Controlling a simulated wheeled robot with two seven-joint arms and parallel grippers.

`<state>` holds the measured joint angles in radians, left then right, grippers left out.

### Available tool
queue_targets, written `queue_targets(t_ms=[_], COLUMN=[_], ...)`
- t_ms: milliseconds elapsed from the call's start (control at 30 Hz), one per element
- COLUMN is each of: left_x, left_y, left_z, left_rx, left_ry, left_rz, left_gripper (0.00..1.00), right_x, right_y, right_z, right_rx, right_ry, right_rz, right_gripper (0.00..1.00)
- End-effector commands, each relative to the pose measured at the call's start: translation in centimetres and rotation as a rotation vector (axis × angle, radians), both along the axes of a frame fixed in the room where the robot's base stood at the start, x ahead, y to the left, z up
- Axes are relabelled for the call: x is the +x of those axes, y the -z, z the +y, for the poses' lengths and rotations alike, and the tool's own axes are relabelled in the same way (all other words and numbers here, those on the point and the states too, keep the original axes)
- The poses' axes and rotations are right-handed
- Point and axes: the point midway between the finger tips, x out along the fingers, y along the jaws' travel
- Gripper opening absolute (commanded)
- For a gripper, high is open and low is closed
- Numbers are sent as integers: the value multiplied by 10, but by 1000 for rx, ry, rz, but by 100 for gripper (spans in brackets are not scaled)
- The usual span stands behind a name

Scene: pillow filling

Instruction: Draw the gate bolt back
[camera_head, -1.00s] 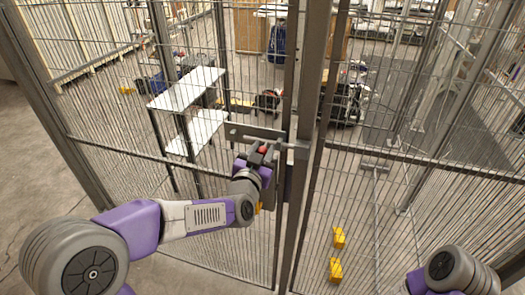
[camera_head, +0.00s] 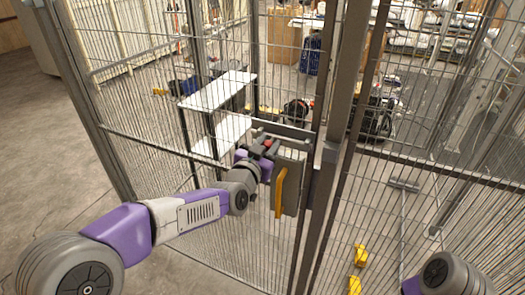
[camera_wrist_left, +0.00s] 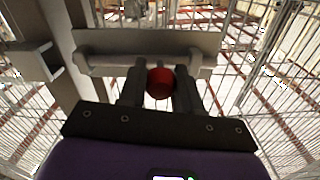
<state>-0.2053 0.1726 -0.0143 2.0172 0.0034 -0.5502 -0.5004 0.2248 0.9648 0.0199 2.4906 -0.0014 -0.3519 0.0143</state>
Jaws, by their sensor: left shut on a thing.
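The gate bolt is a grey bar with a red knob (camera_head: 268,143) on a plate on the mesh gate. In the left wrist view the red knob (camera_wrist_left: 160,83) sits between the two fingers of my left gripper (camera_wrist_left: 160,92), which is shut on it. The bolt bar (camera_wrist_left: 108,62) runs across behind the fingers. Its left end is apart from the bracket (camera_wrist_left: 32,60) on the neighbouring post. In the head view my left gripper (camera_head: 264,148) partly hides the bolt. My right gripper is out of the picture.
A yellow handle (camera_head: 281,192) is on the gate below the bolt. The gate post (camera_head: 325,165) stands just right of it. Behind the mesh are a white shelf (camera_head: 218,90) and yellow blocks (camera_head: 359,256) on the floor. Bare floor lies at left.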

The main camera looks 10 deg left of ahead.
Motion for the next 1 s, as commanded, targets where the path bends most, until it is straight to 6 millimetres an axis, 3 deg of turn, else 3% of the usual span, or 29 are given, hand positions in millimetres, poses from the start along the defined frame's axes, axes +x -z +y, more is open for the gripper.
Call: queue_targets(t_ms=[200,233,367,733,1000], left_x=[1,0,0,-4,-42], left_y=[-1,-1,-1,-1,-2], left_z=[5,6,5,5,13], left_rx=[0,0,0,0,-2], left_ry=[-10,-12,-11,-8,-10], left_rz=[-2,-2,-1,0,-3], left_gripper=[0,38,58,59,59], right_x=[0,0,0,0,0], right_y=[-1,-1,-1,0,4], right_z=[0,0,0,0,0], right_rx=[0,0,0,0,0], right_ry=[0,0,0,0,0], right_rz=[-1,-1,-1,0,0], right_gripper=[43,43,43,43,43])
